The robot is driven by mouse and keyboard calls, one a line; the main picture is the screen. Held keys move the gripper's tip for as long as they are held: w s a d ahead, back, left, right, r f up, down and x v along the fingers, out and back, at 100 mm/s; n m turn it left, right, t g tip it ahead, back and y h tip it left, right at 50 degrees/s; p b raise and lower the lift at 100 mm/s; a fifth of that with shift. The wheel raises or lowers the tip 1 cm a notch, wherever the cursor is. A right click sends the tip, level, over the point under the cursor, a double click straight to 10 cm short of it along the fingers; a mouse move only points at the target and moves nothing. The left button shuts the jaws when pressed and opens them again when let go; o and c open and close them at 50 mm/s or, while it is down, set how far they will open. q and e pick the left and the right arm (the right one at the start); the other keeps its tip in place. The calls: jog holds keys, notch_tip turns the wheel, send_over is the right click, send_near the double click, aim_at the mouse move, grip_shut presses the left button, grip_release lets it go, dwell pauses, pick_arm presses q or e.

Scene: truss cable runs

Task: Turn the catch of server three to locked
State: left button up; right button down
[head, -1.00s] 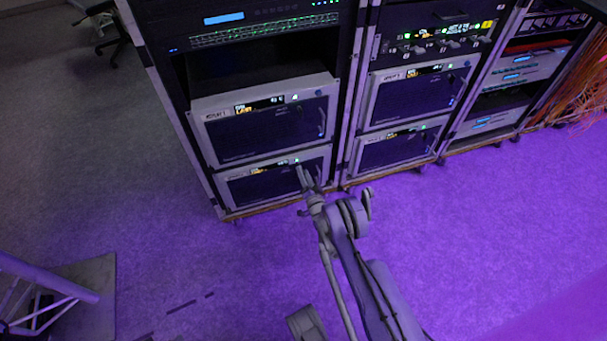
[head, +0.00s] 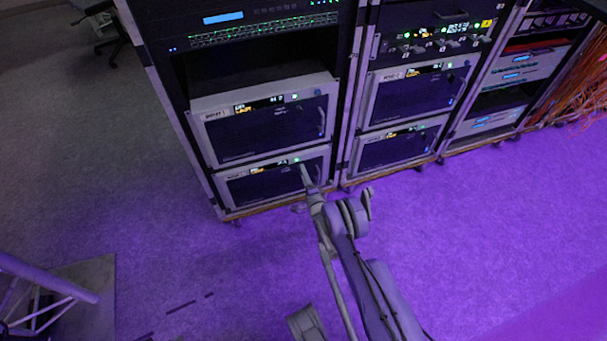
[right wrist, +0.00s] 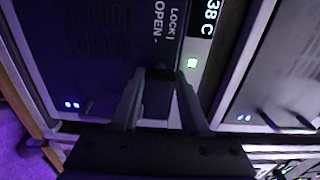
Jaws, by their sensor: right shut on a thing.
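My right gripper (head: 305,173) is at the upper right part of the lower server (head: 262,186) in the left rack; its number cannot be read. In the right wrist view, the two fingers of the gripper (right wrist: 160,82) are on either side of a small dark catch (right wrist: 160,73) on the server's front panel and are shut on it. The words LOCK and OPEN are printed beside the catch. The fingers hide part of the catch, so its exact angle cannot be told. My left gripper is not in view.
Another server (head: 265,130) sits directly above in the same rack. The neighbouring rack holds two similar servers (head: 415,95). A truss piece (head: 50,280) stands at lower left, and orange cables (head: 580,90) hang at far right. The floor before the racks is clear.

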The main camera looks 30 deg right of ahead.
dwell(0.5)
jog(key=shift+c, duration=2)
grip_release()
